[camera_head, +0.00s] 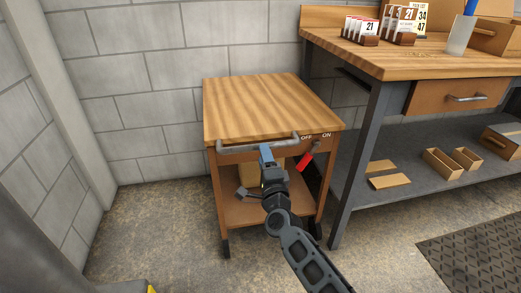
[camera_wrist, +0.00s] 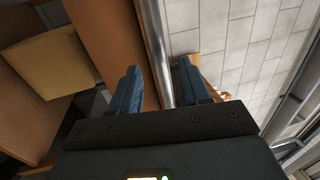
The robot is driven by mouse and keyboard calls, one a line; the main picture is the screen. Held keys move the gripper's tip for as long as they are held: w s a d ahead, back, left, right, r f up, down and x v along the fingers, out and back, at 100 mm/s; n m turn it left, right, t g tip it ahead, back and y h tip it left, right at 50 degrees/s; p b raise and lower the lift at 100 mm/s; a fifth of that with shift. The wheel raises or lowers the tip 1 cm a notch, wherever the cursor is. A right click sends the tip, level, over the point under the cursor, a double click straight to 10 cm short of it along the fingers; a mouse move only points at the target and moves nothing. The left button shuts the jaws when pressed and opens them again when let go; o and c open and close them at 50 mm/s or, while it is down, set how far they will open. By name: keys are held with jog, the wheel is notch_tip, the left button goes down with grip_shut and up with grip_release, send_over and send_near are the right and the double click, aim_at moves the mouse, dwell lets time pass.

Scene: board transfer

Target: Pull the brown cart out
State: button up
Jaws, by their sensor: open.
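In the wrist view the handle (camera_wrist: 157,45) passes between the two blue fingers. My gripper (camera_head: 266,154) is at the handle's middle in the head view and hides part of it. In the wrist view my gripper (camera_wrist: 160,82) is open, with a finger on each side of the bar. A gap shows on the left; contact on the right cannot be told.
A red lever (camera_head: 306,160) sits under "OFF" and "ON" labels at the cart's front right. The wooden workbench (camera_head: 405,58) stands close on the right. A tan box (camera_wrist: 43,63) is on the lower shelf. Floor (camera_head: 160,235) in front and left is clear; a dark mat lies right.

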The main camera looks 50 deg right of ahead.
jog(key=shift+x, duration=2.4)
grip_shut()
